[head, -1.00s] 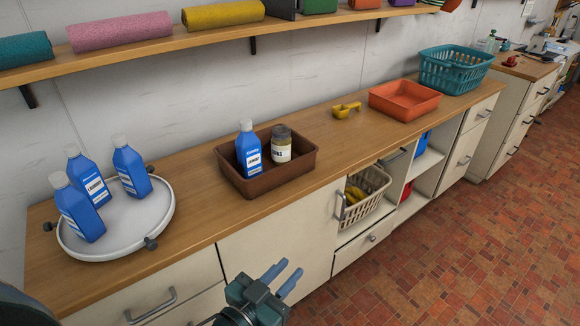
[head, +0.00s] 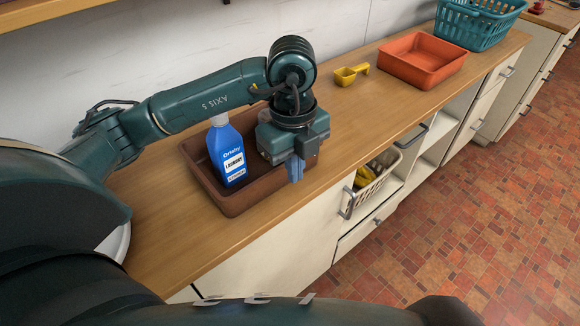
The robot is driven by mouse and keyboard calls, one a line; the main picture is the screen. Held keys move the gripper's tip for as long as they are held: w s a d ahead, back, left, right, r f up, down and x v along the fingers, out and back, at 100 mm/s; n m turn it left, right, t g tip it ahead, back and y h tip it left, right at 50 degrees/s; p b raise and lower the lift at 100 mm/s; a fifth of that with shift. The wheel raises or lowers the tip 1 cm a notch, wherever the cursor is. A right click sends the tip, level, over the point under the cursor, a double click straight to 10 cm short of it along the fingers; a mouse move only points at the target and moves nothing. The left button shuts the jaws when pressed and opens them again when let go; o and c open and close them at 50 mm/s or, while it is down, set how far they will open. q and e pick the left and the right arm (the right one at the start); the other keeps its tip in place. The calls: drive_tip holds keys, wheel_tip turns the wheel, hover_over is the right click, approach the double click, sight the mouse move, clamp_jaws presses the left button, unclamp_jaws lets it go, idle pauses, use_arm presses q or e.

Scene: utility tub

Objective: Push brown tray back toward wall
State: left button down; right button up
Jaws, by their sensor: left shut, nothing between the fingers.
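The brown tray (head: 236,204) sits on the wooden counter, with a blue laundry bottle (head: 226,152) standing upright in it. My left arm reaches in from the left over the tray. My left gripper (head: 295,176) points down at the tray's front right part, with its blue fingers shut and empty. The fingers overlap the tray's front wall in the picture; I cannot tell whether they touch it. The gripper hides part of the tray, and the jar seen in it earlier is hidden. My right gripper is not in view.
The wall (head: 200,50) runs behind the counter (head: 165,235). A yellow scoop (head: 350,75), an orange tray (head: 422,60) and a teal basket (head: 478,22) stand to the right. The white round tray (head: 115,243) at left is mostly hidden by my arm.

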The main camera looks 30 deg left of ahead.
sight(263, 180)
use_arm(q)
drive_tip(key=shift+y, duration=0.3)
drive_tip(key=f, duration=0.6)
drive_tip(key=a+f, duration=0.1)
drive_tip(key=f, duration=0.3)
drive_tip(key=shift+w, duration=0.2)
drive_tip(key=a, duration=0.1)
drive_tip(key=w, duration=0.1)
drive_tip(key=a+p, duration=0.1)
drive_tip(key=shift+w+a+r, duration=0.15)
drive_tip(key=shift+a+r, duration=0.15)
drive_tip(key=shift+w+a, duration=0.25)
drive_tip(key=shift+a, duration=0.2)
